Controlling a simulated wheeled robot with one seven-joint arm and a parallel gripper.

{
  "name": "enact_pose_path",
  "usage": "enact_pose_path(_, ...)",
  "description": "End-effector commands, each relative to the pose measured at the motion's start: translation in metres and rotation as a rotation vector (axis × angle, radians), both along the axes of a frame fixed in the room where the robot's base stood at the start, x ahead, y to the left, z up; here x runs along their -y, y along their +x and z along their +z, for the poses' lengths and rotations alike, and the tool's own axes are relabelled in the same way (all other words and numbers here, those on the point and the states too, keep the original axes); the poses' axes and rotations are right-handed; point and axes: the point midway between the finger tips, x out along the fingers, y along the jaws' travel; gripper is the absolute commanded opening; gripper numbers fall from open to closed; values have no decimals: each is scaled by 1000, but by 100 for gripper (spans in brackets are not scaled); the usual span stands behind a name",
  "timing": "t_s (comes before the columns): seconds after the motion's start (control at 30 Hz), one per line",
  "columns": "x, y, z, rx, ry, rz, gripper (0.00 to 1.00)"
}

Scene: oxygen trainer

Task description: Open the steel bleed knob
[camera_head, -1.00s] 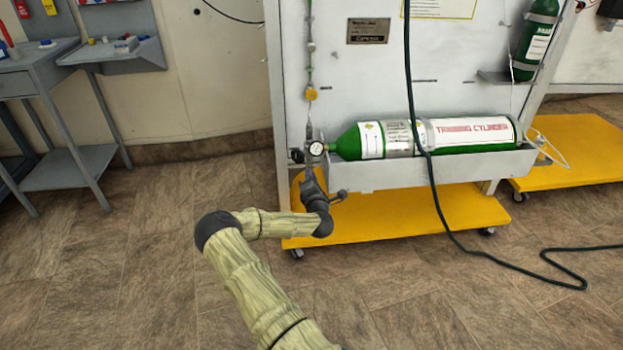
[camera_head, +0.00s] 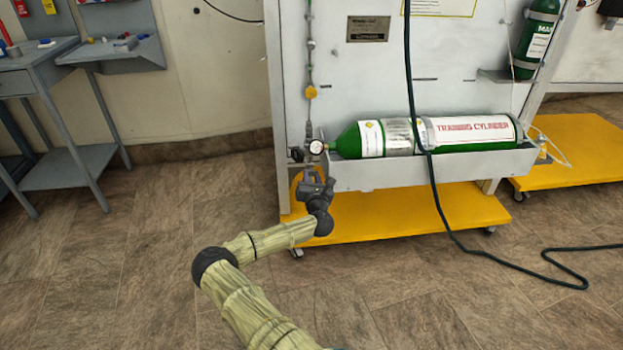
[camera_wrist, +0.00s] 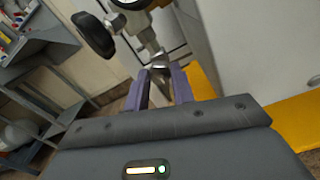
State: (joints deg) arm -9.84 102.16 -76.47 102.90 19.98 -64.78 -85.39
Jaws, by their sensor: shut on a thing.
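The steel bleed knob (camera_wrist: 159,67) shows in the wrist view between the tips of my gripper's two purple fingers, at the bottom end of a metal fitting (camera_wrist: 148,38). My gripper (camera_wrist: 162,76) is shut on it, and the fingers hide part of the knob. In the head view my gripper (camera_head: 309,171) reaches up to the fitting just below the round pressure gauge (camera_head: 316,147). There the steel knob is too small and too covered to make out.
A black hand knob (camera_wrist: 93,35) sits close to the left of my fingers. The green training cylinder (camera_head: 440,136) lies in a grey trough above a yellow wheeled base (camera_head: 400,215). A dark hose (camera_head: 430,180) hangs in front. Floor on the left is clear.

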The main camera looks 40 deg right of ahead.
Motion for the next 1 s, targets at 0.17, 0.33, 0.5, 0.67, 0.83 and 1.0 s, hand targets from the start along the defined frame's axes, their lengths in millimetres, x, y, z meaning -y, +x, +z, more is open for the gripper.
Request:
enact_pose_path(0.17,-1,0,-3,-20,-21,2,2)
enact_pose_path(0.33,-1,0,-3,-22,-24,1,2)
enact_pose_path(0.5,-1,-1,-3,-21,-23,1,2)
enact_pose_path(0.67,0,0,-2,-20,-24,0,46)
enact_pose_path(0.83,0,0,-1,-18,-24,1,46)
enact_pose_path(1.0,-2,-3,0,-17,-24,0,46)
